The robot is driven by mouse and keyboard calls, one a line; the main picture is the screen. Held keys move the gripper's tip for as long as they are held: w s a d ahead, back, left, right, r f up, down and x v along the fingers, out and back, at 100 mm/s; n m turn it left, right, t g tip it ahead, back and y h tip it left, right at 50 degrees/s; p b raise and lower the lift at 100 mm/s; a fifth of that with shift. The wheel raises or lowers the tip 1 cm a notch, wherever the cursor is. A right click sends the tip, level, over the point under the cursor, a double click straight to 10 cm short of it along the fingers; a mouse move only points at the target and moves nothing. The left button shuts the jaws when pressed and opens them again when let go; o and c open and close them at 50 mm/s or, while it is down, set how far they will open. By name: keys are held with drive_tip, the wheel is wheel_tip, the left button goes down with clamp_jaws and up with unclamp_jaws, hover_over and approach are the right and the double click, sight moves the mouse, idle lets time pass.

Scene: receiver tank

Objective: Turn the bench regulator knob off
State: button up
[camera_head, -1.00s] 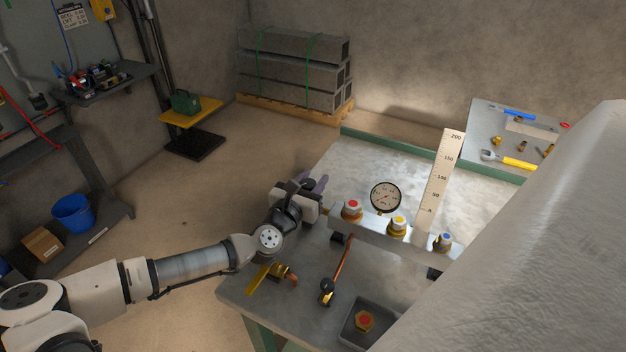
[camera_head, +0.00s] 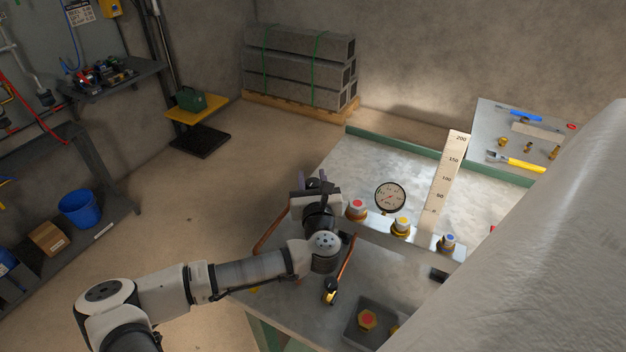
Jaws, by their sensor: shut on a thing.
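My gripper (camera_head: 313,182) is over the left part of the grey bench (camera_head: 345,165), left of the red-capped fitting. Its purple fingers are closed around a small dark round thing, which looks like the bench regulator knob. The gripper body hides most of it, so its marking and turn angle cannot be read. A round dial gauge (camera_head: 390,197) stands to the right, apart from the gripper.
Copper pipe (camera_head: 272,235) runs by my wrist. A tray (camera_head: 350,330) sits in front. A grey mass blocks the right side.

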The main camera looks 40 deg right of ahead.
drive_tip(key=shift+r, duration=0.1)
idle(0.3)
drive_tip(key=o, duration=1)
drive_tip(key=shift+s+a+b, duration=0.25)
drive_tip(key=shift+s+b, duration=0.05)
drive_tip(key=shift+s, duration=0.05)
drive_tip(key=b+v, duration=0.4)
drive_tip(key=v, duration=0.9)
